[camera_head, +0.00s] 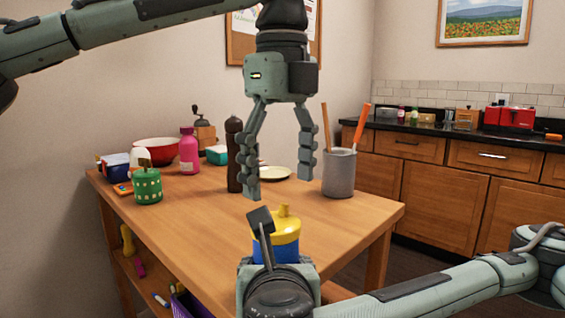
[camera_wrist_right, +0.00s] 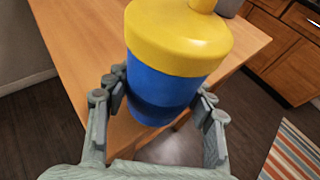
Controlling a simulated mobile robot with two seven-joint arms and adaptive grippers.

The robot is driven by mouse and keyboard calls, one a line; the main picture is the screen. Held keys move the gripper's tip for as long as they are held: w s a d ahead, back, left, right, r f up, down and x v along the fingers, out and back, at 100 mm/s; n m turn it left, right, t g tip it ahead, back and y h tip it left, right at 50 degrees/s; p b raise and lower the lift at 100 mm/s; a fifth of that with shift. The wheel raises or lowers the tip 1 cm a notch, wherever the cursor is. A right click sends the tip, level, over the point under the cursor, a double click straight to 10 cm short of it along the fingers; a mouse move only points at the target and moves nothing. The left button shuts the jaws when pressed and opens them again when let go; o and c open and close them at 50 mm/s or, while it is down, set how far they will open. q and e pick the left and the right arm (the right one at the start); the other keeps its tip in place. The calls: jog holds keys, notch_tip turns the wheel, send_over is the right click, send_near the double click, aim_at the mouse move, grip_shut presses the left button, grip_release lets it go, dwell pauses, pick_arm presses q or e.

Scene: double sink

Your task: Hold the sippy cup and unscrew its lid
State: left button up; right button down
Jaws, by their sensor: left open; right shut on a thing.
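The sippy cup has a yellow lid (camera_head: 277,230) with a spout and a blue body (camera_head: 278,252). My right gripper (camera_wrist_right: 158,100) is shut on the blue body, with a finger on each side, in the right wrist view. That view also shows the yellow lid (camera_wrist_right: 178,38) seated on top of the blue body (camera_wrist_right: 160,92). My left gripper (camera_head: 280,185) points down above the table, open and empty, higher than the lid and apart from it. In the head view my right wrist hides the cup's lower part.
On the wooden table (camera_head: 200,215) stand a grey utensil pot (camera_head: 339,175), a dark pepper mill (camera_head: 234,160), a white plate (camera_head: 270,173), a pink bottle (camera_head: 189,152), a green container (camera_head: 147,187) and a red bowl (camera_head: 156,151). The table's middle front is clear.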

aim_at(279, 217)
pick_arm(q)
notch_tip(279, 217, down, 6)
jog(key=shift+f, duration=0.25)
jog(key=shift+w, duration=0.1)
jog(key=c, duration=1.2)
jog(key=n, duration=0.3)
jog(key=shift+d+f+n, duration=0.1)
jog(key=shift+d+n, duration=0.05)
jog(key=shift+n, duration=0.15)
jog(key=n, duration=0.4)
jog(key=shift+w+n, duration=0.15)
jog(key=shift+n, duration=0.15)
jog(key=n, duration=1)
jog(key=shift+w+a+n, duration=0.1)
jog(key=shift+a+n, duration=0.2)
jog(key=shift+r, duration=0.25)
